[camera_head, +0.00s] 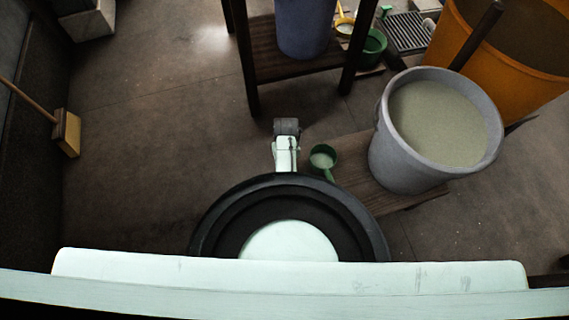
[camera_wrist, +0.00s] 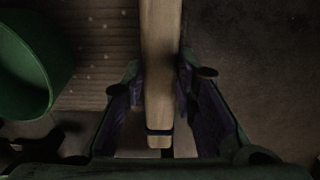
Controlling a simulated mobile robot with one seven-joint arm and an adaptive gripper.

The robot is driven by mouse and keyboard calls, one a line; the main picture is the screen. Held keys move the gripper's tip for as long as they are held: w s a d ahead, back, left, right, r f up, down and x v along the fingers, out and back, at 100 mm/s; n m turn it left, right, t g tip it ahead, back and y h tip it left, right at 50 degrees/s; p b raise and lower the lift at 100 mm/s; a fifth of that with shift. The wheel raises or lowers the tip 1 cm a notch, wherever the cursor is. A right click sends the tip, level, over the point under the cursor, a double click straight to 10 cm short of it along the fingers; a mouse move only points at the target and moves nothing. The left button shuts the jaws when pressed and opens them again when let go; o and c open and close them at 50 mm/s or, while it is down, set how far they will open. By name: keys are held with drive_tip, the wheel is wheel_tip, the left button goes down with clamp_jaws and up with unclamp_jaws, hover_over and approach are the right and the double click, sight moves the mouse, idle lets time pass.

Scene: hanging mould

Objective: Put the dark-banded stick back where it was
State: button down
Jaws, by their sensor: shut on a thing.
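The dark-banded stick (camera_wrist: 160,60) is a pale wooden bar in the wrist view. It runs from the top edge down between the fingers of my gripper (camera_wrist: 165,85), with a dark band (camera_wrist: 160,132) close to its lower end. My gripper is shut on the stick. The stick's far end is out of the frame. In the head view my pale wrist (camera_head: 286,150) is beside the wooden bench, and I cannot make out the stick there.
A green cup (camera_head: 322,160) stands on the wooden bench (camera_head: 350,155), left of the stick in the wrist view (camera_wrist: 50,75). A grey bucket (camera_head: 395,165) of pale liquid stands on the bench. An orange tub (camera_head: 540,85) is behind. Floor at left is clear up to a broom (camera_head: 67,133).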

drive_tip(key=c, duration=1.3)
unclamp_jaws()
drive_tip(key=shift+f, duration=0.1)
wheel_tip(320, 180, up, 12)
drive_tip(key=shift+w, duration=0.1)
